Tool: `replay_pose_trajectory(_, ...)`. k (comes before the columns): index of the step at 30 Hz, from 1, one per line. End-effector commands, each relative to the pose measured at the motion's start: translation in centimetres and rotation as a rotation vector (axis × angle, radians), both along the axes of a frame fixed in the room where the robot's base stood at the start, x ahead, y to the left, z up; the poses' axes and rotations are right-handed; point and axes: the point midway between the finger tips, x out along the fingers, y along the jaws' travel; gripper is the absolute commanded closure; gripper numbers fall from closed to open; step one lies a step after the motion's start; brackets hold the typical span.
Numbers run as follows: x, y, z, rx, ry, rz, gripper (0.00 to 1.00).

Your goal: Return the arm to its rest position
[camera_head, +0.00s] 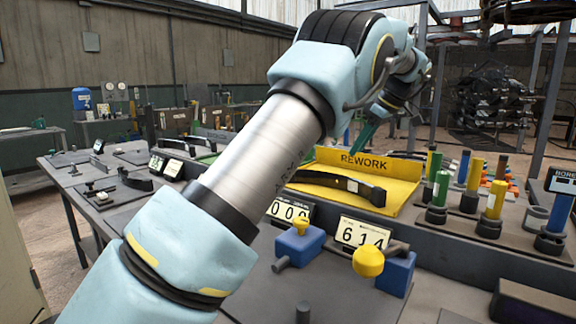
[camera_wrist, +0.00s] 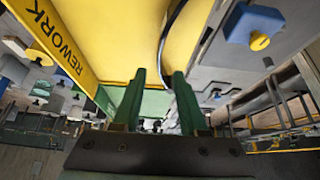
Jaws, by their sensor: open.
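My arm stretches across the middle of the head view, with its wrist at the upper right. My gripper (camera_head: 368,134) shows there as green fingers pointing down, above and behind the yellow REWORK sign. In the wrist view the two green fingers of my gripper (camera_wrist: 158,78) stand apart with nothing between them. The yellow REWORK tray (camera_head: 402,190) holds a dark curved leaf spring (camera_head: 340,184). The tray (camera_wrist: 105,25) also fills the top of the wrist view. My arm hides part of the bench.
Number cards (camera_head: 362,233), a blue block with a yellow knob (camera_head: 300,244) and another blue block (camera_head: 396,273) stand at the front. Several coloured posts, including a yellow one (camera_head: 496,200), stand upright at the right. A bench (camera_head: 60,172) with fixtures lies at the left.

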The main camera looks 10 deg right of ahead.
Motion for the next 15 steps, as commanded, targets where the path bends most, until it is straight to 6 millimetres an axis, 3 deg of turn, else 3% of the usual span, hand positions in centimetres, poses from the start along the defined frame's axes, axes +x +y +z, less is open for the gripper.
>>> replay_pose_trajectory(2, 0.4, 0.7, -0.1, 0.002, 0.01, -0.004, 0.58)
replay_pose_trajectory(5, 1.8, 3.4, -0.7, 0.006, 0.056, -0.034, 0.58)
replay_pose_trajectory(10, 4.2, 12.5, -3.4, -0.005, 0.201, -0.161, 0.58)
replay_pose_trajectory(15, 3.3, 22.2, -6.6, -0.051, 0.317, -0.321, 0.58)
